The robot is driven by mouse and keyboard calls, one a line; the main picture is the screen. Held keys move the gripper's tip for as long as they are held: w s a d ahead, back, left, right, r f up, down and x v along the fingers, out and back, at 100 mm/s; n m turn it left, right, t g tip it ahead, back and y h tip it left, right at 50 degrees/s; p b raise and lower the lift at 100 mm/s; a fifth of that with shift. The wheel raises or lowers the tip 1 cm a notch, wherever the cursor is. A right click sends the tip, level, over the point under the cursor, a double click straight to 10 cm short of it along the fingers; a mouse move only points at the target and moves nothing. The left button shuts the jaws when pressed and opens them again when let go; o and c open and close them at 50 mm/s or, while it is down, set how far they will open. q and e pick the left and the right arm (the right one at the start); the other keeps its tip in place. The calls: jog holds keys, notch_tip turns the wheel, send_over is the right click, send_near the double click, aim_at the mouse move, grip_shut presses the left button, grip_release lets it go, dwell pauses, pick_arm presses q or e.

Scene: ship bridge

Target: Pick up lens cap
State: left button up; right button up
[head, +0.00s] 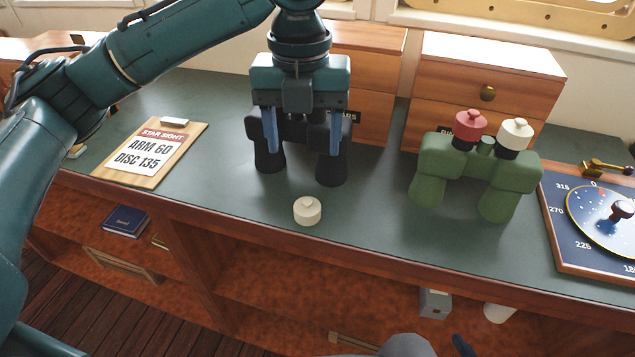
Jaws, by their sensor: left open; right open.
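A small cream-white lens cap (307,212) with a knob on top lies on the green desk top near its front edge. My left gripper (302,143) points down, its two blue fingers spread apart with nothing clearly held between them. In the picture it is above and behind the loose cap, overlapping black binoculars (331,169); whether it touches them I cannot tell. Green binoculars (432,163) stand to the right, with a red cap (469,125) and a cream-white cap (516,132) on top. My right gripper cannot be made out.
A clipboard (152,153) lies to the left on the desk (220,199), and a blue dial board (570,246) to the right. Wooden drawer boxes (487,71) stand at the back. Open shelves below hold a blue book (125,221). Desk around the loose cap is clear.

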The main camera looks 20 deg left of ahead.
pick_arm(q)
send_over(307, 201)
notch_tip(307, 201, down, 7)
jog(key=shift+s+a+r+b, duration=0.1)
jog(key=shift+a+b, duration=0.05)
jog(key=shift+b, duration=0.25)
jog(key=shift+f, duration=3.15)
jog(key=shift+c, duration=0.2)
jog(key=c, duration=1)
